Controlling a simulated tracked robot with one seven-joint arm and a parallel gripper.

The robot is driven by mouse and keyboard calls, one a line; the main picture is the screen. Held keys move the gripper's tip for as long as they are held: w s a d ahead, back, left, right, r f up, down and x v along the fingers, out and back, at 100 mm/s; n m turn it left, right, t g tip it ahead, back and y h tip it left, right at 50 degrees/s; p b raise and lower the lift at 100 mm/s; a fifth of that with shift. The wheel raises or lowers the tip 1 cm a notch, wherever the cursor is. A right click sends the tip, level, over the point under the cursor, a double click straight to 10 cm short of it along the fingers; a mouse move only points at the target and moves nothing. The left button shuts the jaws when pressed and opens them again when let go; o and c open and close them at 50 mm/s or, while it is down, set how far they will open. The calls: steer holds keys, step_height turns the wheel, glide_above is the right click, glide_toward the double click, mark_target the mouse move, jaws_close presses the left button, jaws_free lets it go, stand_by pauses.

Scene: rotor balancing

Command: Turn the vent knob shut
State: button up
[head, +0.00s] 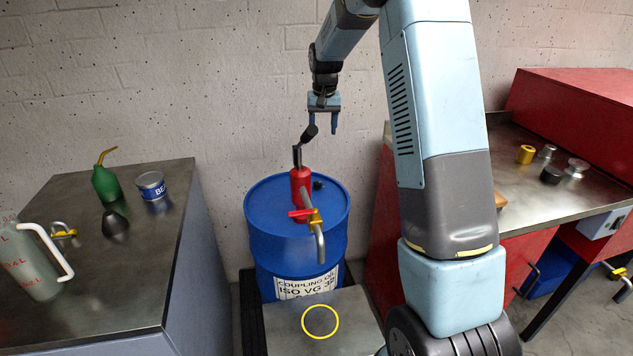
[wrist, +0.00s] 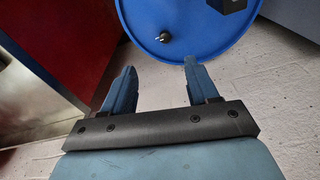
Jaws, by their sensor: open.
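A small dark knob (head: 317,184), which I take for the vent knob, sits on top of the blue drum (head: 262,205), behind and right of the red pump (head: 300,184). In the wrist view a small black knob with a pale tip (wrist: 164,37) shows near the drum's rim, beyond the fingertips. My gripper (head: 322,127) points down above the back of the drum, open and empty, well clear of the knob. In the wrist view its fingers (wrist: 159,66) are spread apart. The knob's turn position is too small to tell.
The pump's dark handle (head: 309,133) rises close to my gripper's left side. Its spout and red-handled tap (head: 305,214) face forward. A grey bench (head: 140,245) with a green oil can (head: 106,183) stands left, a red-framed bench (head: 570,205) right. The wall is close behind.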

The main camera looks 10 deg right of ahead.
steer(key=g, duration=0.1)
glide_above(317, 182)
step_height(317, 182, down, 11)
step_height(317, 182, down, 13)
steer(key=shift+s+f, duration=0.1)
steer(key=shift+f, duration=0.1)
steer(key=shift+c, duration=0.4)
steer(key=c, duration=0.9)
steer(key=shift+c, duration=0.3)
